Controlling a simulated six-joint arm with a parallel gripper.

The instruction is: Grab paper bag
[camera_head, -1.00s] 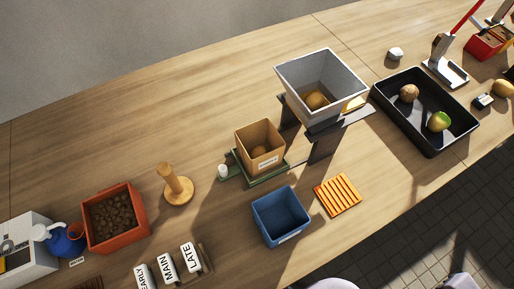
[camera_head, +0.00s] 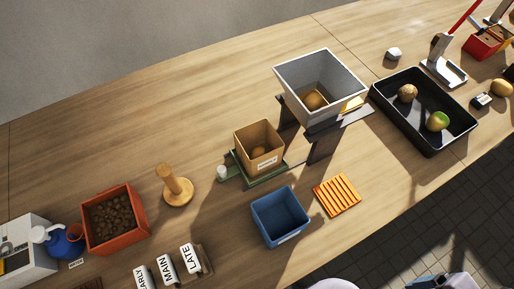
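The paper bag (camera_head: 249,137) is an open-topped, brown, box-shaped bag with a small white label on its front. It stands upright on a green tray-like base (camera_head: 270,178) near the middle of the table, with a potato (camera_head: 258,153) inside. My gripper's fingers do not show. Only pale parts, which look like my own arm or body, show at the bottom edge, well apart from the bag.
A grey bin (camera_head: 345,68) with a potato stands on a dark stand behind right of the bag. A blue bin (camera_head: 280,215) and an orange slatted mat (camera_head: 337,195) lie in front. A wooden post (camera_head: 174,184) stands left. A black tray (camera_head: 458,112) is right.

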